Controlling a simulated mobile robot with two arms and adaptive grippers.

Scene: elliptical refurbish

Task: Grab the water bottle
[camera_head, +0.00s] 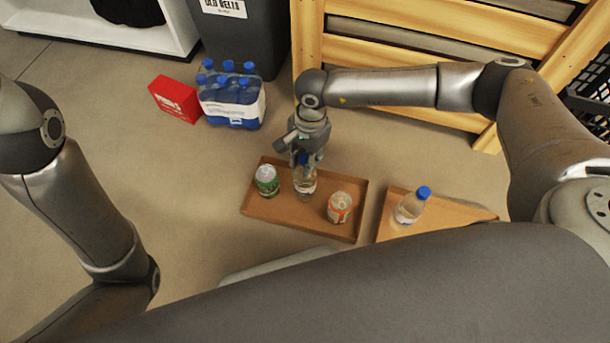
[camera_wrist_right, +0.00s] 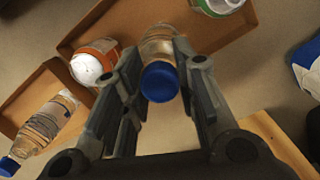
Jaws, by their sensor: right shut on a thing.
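A clear water bottle with a blue cap (camera_head: 305,184) stands upright in a brown tray (camera_head: 345,234), between two cans. My right gripper (camera_head: 306,160) reaches down from above and is shut on this bottle near its top. In the right wrist view the bottle's blue cap (camera_wrist_right: 160,82) sits between the two fingers (camera_wrist_right: 157,95). A second water bottle (camera_head: 410,207) with a blue cap is at the right, on another brown tray (camera_head: 388,225); it also shows in the right wrist view (camera_wrist_right: 42,124). My left arm comes in at the left, but its gripper is out of view.
A green can (camera_head: 267,180) and an orange-white can (camera_head: 340,207) stand close to the held bottle. A pack of blue-capped bottles (camera_head: 231,97) and a red box (camera_head: 175,99) are on the floor behind. A dark bin and wooden slats (camera_head: 440,28) bound the back.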

